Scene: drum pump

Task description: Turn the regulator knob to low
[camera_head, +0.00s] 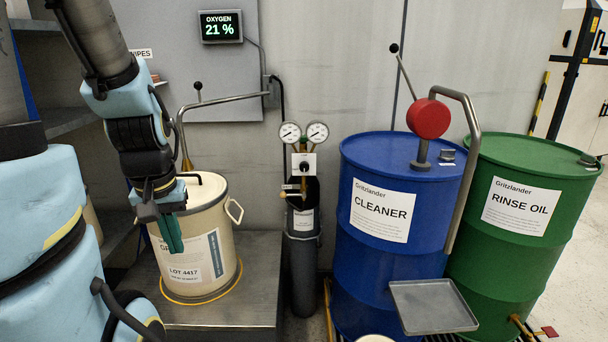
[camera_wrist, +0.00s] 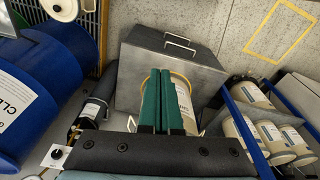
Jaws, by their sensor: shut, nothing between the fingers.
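The regulator is on a dark gas cylinder (camera_head: 302,268) in the middle of the head view, below two round gauges (camera_head: 290,134) (camera_head: 318,133). Its small dark knob (camera_head: 304,166) sits on a white plate (camera_head: 311,160); the pointer setting is too small to read. The white plate with the dark knob (camera_wrist: 57,154) also shows at the lower left of the wrist view. My gripper (camera_head: 175,247) is shut and empty, with green fingers pointing down in front of the cream pail (camera_head: 206,238), left of the regulator and apart from it. The fingers (camera_wrist: 162,78) also show in the wrist view.
A blue cleaner drum (camera_head: 366,268) and a green rinse oil drum (camera_head: 500,258) stand right of the cylinder. The pail is on a metal bench (camera_head: 250,310). A bent metal pipe (camera_head: 235,101) arches over it. A grey tray (camera_head: 434,306) juts out before the blue drum.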

